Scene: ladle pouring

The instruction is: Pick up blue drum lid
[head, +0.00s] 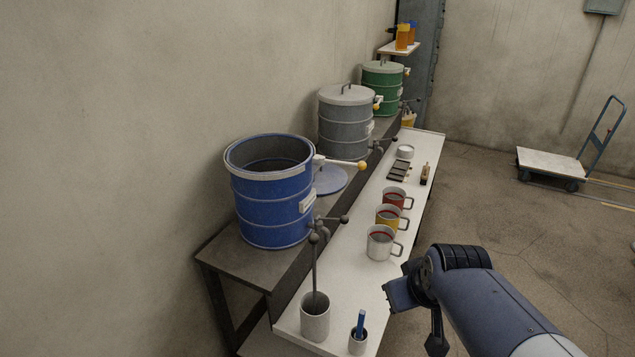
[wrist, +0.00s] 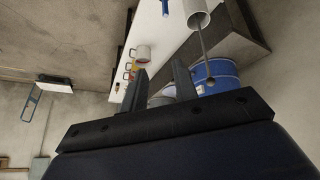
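The blue drum lid (head: 330,180) is a flat blue disc. It lies on the dark bench behind the blue drum (head: 272,205), partly hidden by the drum and its tap. The drum stands with its top open. My gripper (head: 412,318) is in front of the white counter, to the right of and nearer than the lid. In the wrist view my gripper (wrist: 158,82) shows its two fingers spread apart with nothing held between them. The blue drum (wrist: 216,75) shows there too, to the right of the fingers; I cannot make out the lid there.
A grey drum (head: 346,122) and a green drum (head: 382,86) stand farther along the bench, both lidded. Several mugs (head: 380,242) line the white counter (head: 347,270). A pot with a ladle (head: 315,318) stands at its near end. Open floor lies right; a trolley (head: 550,163) stands beyond.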

